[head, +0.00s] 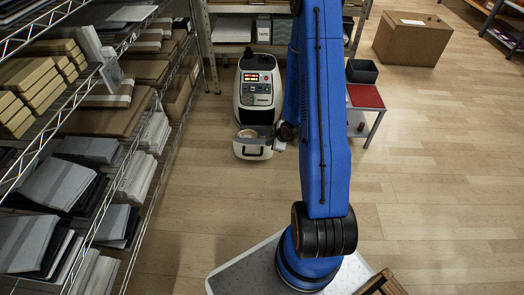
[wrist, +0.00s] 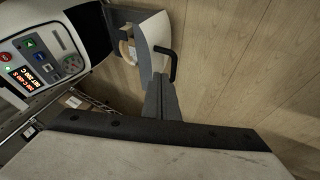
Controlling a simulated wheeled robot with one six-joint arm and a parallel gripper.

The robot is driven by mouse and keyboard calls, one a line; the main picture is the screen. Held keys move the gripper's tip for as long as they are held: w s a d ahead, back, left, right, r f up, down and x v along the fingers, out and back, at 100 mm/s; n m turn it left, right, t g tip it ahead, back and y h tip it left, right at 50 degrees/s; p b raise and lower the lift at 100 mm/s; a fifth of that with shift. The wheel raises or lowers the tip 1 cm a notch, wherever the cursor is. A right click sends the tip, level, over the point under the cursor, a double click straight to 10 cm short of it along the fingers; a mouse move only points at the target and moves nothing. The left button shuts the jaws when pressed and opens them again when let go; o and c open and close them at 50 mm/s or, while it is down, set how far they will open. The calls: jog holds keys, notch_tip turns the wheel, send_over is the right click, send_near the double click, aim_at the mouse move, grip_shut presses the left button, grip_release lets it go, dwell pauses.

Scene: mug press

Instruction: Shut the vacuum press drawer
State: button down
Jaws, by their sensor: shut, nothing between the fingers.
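The vacuum press (head: 257,88) is a white and black machine with a lit red display, standing on the floor at the back. Its drawer (head: 252,153) is out at the front, with a dark handle on its face. A pale mug (head: 247,133) appears to sit in the drawer. In the wrist view the press (wrist: 50,50) is at upper left, and the drawer front (wrist: 154,35) with its black handle (wrist: 171,62) is at top middle. My gripper (wrist: 158,82) is shut and empty, its fingertips close to the drawer front; I cannot tell whether they touch.
A wire shelf (head: 90,130) full of boxes and packets runs along the left. A small table with a red top (head: 365,96) and a dark bin (head: 362,71) stand right of the press. A cardboard box (head: 412,40) is farther back.

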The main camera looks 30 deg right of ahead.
notch_tip(320, 180, down, 2)
jog(key=s, duration=0.1)
send_near(262, 151)
notch_tip(262, 151, down, 4)
jog(key=w+a, duration=0.2)
jog(key=w, duration=0.2)
jog(key=w+d, duration=0.1)
jog(key=shift+w+d+f, duration=0.1)
jog(key=shift+w+f, duration=0.1)
jog(key=shift+w, duration=0.05)
jog(key=shift+w+d, duration=0.25)
jog(key=shift+w, duration=0.2)
